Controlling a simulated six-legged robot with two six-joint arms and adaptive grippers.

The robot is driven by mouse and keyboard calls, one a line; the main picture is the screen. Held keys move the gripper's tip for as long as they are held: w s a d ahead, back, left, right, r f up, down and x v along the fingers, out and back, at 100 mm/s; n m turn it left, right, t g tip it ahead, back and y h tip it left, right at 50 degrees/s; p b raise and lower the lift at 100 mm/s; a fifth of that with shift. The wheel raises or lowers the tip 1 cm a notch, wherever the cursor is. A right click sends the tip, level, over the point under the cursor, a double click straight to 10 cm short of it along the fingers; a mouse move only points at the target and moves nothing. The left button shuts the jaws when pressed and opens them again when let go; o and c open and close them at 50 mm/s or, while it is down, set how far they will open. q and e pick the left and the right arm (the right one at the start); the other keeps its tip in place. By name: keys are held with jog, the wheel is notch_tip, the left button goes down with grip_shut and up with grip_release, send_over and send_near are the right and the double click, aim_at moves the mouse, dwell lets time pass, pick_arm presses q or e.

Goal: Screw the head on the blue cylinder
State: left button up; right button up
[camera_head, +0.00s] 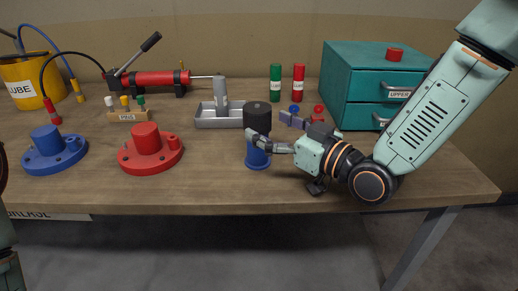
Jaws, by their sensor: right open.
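The blue cylinder (257,159) stands upright near the front middle of the table. A black ribbed head (258,117) sits on top of it, upright and in line with it as far as I can see. My right gripper (270,132) reaches in from the right with its jaws open. One finger lies in front of the cylinder just below the head, and the other is behind to the right. I cannot tell whether either finger touches. Of my left arm only a small part shows at the left edge, and its gripper is out of view.
A red flanged part (149,142) and a blue flanged part (54,145) stand to the left. A grey tray (207,120) is behind the cylinder. A teal drawer cabinet (362,66) stands back right. The front edge of the wooden table (220,196) is clear.

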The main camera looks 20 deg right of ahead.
jog(key=x, duration=0.4)
jog(key=shift+w+d+f, duration=0.1)
jog(key=shift+w+f, duration=0.05)
jog(key=shift+f, duration=0.1)
jog(key=shift+r, duration=0.2)
jog(key=shift+w+f, duration=0.1)
jog(key=shift+f, duration=0.05)
jog(key=shift+c, duration=0.3)
jog(key=c, duration=0.4)
grip_shut()
